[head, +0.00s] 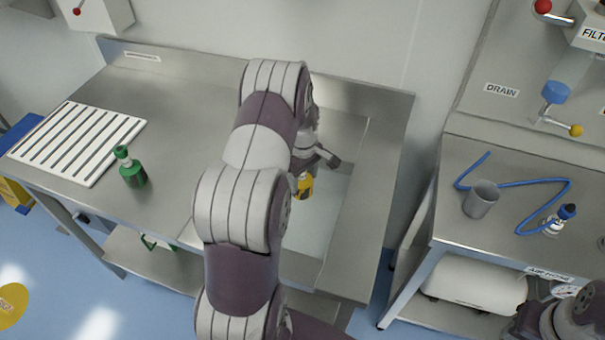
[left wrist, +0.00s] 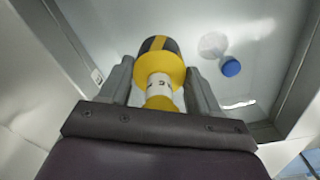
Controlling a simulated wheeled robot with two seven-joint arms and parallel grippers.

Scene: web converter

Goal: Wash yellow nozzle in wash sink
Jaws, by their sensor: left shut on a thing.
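The yellow nozzle (head: 304,186) is over the basin of the wash sink (head: 325,220), partly hidden by my left arm. In the left wrist view the nozzle (left wrist: 162,72) has a dark tip with a yellow stripe, a yellow flange and a white marked band. My left gripper (left wrist: 160,88) is shut on it, with one finger on each side. The basin floor (left wrist: 275,30) lies beyond the nozzle tip; I cannot tell whether they touch. Part of my right arm shows at the lower right of the head view; its fingers cannot be made out.
A green-capped bottle (head: 132,170) and a white slotted rack (head: 78,143) stand on the counter left of the basin. A blue round thing (left wrist: 231,67) is in the basin. A grey cup (head: 481,199), blue hose (head: 520,182) and small bottle (head: 558,222) are on the right bench.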

